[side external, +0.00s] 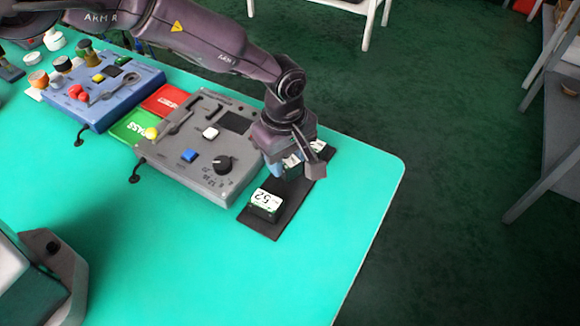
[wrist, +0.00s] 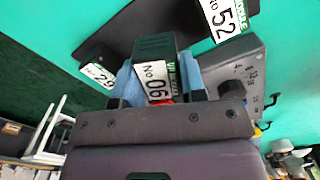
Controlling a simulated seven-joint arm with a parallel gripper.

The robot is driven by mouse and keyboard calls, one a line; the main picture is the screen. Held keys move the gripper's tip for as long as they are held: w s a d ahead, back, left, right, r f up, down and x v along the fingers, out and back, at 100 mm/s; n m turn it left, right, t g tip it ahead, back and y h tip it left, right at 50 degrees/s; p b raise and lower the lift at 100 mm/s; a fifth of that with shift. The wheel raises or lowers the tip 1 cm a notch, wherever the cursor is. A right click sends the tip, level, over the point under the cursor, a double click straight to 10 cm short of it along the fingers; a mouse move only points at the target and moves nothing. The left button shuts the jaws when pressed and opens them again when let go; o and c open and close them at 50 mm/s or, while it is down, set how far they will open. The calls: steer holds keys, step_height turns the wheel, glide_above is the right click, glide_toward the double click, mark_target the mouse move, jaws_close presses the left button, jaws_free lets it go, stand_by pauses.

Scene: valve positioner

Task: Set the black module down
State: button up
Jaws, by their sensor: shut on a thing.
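My gripper (side external: 285,168) is shut on a dark module with a white label, the black module (wrist: 152,50). In the wrist view the label faces the camera and reads "No" with 06 or 90, and the blue fingertips (wrist: 158,78) hold its sides. In the side view the held module (side external: 291,162) is mostly hidden by the gripper. It is over the black mat (side external: 287,205); I cannot tell whether it touches it. A module marked 52 (side external: 265,204) lies on the near part of the mat. A module marked 29 (wrist: 97,73) is at the far part.
A grey control box (side external: 205,180) with a black knob stands just left of the mat. Red (side external: 165,99) and green (side external: 135,127) pads and a blue box (side external: 100,100) lie farther left. The table is clear in front, and its right edge is near the mat.

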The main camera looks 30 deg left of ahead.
mark_target(290, 170)
steer(key=shift+w+d+f, duration=0.2)
steer(key=shift+w+f, duration=0.2)
steer(key=shift+f, duration=0.1)
steer(key=shift+w+f, duration=0.1)
steer(key=shift+f, duration=1.5)
steer(key=o, duration=1)
steer(key=shift+f, duration=0.15)
steer(key=shift+c, duration=0.2)
step_height(290, 170, up, 12)
steer(key=shift+r, duration=0.2)
